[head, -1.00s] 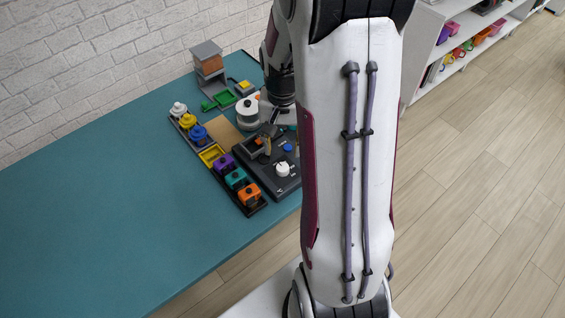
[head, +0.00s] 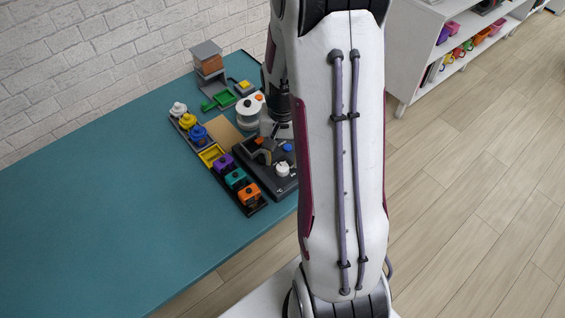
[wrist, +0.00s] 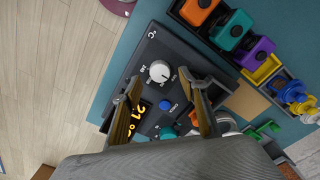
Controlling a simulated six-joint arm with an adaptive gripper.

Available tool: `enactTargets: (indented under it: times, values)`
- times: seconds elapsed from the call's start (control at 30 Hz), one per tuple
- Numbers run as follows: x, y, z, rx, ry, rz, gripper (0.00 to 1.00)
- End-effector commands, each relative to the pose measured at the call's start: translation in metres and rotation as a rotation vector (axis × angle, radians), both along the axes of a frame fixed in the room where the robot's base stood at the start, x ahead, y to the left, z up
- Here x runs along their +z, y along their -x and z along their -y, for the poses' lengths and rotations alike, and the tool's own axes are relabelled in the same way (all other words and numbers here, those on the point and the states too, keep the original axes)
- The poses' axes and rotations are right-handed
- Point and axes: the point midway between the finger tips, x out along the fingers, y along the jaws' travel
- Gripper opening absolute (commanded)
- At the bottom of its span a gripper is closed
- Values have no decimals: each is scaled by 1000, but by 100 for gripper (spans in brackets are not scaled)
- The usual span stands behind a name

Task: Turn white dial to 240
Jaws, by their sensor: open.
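The white dial (wrist: 159,71) sits on a dark control box (wrist: 152,45); a mark shows on its face, but I cannot read its setting. It also shows in the head view (head: 283,169), uncovered. My gripper (wrist: 160,77) is open, with its two fingers apart. In the wrist view the dial appears between the fingertips, and I see no finger touching it. A display with yellow digits (wrist: 135,108) is partly hidden by the left finger. A blue button (wrist: 165,104) is on the same box.
A rack with orange (head: 249,194), teal (head: 235,178) and purple (head: 223,163) blocks and an open yellow bin (head: 211,155) stands beside the box. A white spool (head: 250,112) and a green tray (head: 219,99) are behind. The table's left side (head: 100,220) is clear.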

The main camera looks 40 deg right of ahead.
Motion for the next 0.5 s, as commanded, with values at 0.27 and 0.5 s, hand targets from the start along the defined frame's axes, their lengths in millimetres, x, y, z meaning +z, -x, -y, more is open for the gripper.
enactTargets:
  times: [0.27, 0.5]
  values:
    - [-24, 0, 0, 0, -1, -1, 43]
    - [-31, 0, 0, 0, -1, 1, 43]
